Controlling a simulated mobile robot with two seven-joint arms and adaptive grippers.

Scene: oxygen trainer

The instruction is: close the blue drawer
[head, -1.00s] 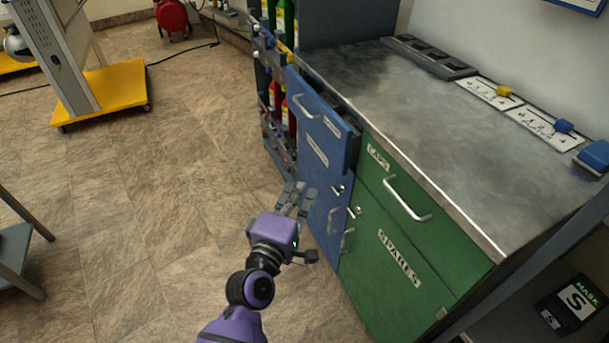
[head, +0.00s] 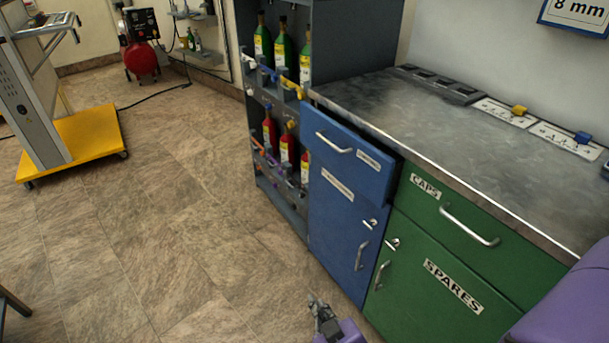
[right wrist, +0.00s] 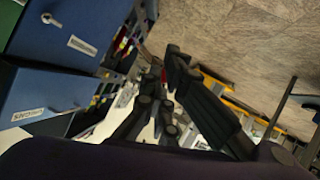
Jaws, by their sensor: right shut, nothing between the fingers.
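The blue drawer (head: 350,166) is at the top of the blue cabinet, below the steel worktop. It stands partly open, with its front out past the neighbouring green front and a dark gap at its right side. Its silver handle (head: 333,143) is on the front. My right gripper (head: 320,304) is low at the bottom of the head view, in front of the blue cabinet and apart from the drawer. It is shut and empty. Its dark fingers (right wrist: 166,82) also show in the right wrist view, with blue fronts to their left. My left gripper is not in view.
The blue cabinet door (head: 335,225) below the drawer is shut. Green CAPS and SPARES fronts (head: 450,290) adjoin on the right. A rack of bottles (head: 283,60) stands to the left. The tiled floor (head: 180,240) ahead is mostly clear, with a yellow-based cart (head: 85,145) farther left.

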